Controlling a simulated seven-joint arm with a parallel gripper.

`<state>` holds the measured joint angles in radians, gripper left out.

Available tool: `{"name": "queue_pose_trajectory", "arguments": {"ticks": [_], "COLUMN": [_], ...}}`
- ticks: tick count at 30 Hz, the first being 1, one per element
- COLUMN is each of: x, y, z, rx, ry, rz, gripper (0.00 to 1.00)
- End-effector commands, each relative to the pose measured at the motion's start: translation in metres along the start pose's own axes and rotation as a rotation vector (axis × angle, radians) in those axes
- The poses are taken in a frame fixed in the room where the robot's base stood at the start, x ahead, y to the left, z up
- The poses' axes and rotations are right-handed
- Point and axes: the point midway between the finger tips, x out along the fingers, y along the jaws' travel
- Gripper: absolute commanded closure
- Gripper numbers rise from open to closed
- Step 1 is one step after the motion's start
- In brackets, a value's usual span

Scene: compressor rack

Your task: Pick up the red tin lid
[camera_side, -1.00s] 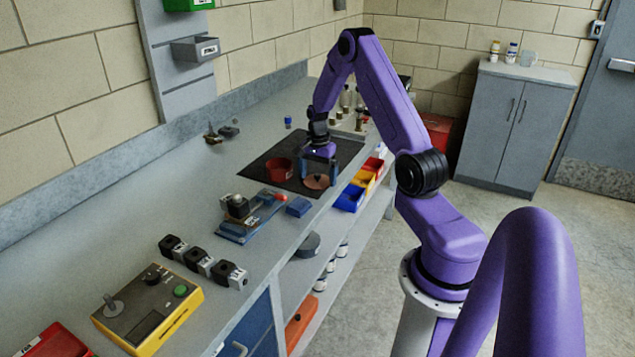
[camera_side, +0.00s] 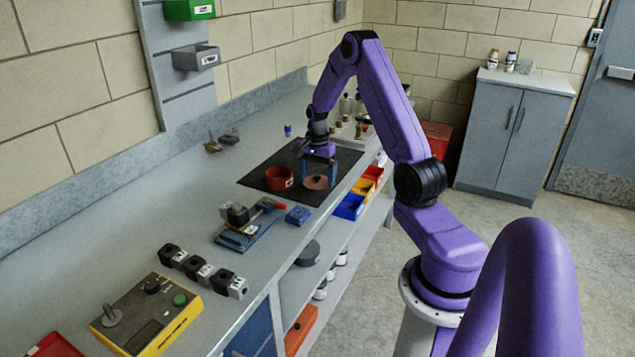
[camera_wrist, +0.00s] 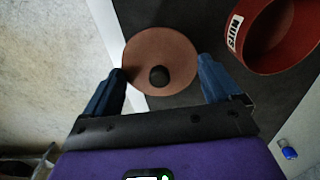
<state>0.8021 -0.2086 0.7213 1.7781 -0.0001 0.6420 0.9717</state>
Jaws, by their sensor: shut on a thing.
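The red tin lid (camera_side: 315,182) is a flat reddish-brown disc with a dark round knob. It is near the front edge of the dark mat (camera_side: 345,160). My gripper (camera_side: 318,176) points down with its blue fingers on opposite sides of the lid. The wrist view shows the lid (camera_wrist: 178,50) between the two fingertips of my gripper (camera_wrist: 162,72), held across its rim with the knob in the middle. The lid looks level and close above the mat; the exact gap is hard to tell. The open red tin (camera_side: 279,180) stands beside it to the left, and its label shows in the wrist view (camera_wrist: 236,32).
A blue-based fixture with a red handle (camera_side: 245,225) and a small blue block (camera_side: 298,215) stand nearer on the bench. Coloured bins (camera_side: 349,207) line the bench front. Bottles (camera_side: 347,105) stand behind my gripper. The mat left of the tin is clear.

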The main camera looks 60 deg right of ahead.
Motion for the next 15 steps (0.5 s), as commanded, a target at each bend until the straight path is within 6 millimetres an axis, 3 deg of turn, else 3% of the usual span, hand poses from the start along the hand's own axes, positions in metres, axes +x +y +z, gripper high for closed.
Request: {"name": "queue_pose_trajectory", "arguments": {"ticks": [12,15], "x": [-0.067,-0.075], "y": [0.043,0.06], "z": [0.033,0.046], "rx": [0.001,0.0], "ry": [0.002,0.001], "rz": [-0.003,-0.001], "gripper": [0.41,0.41]}}
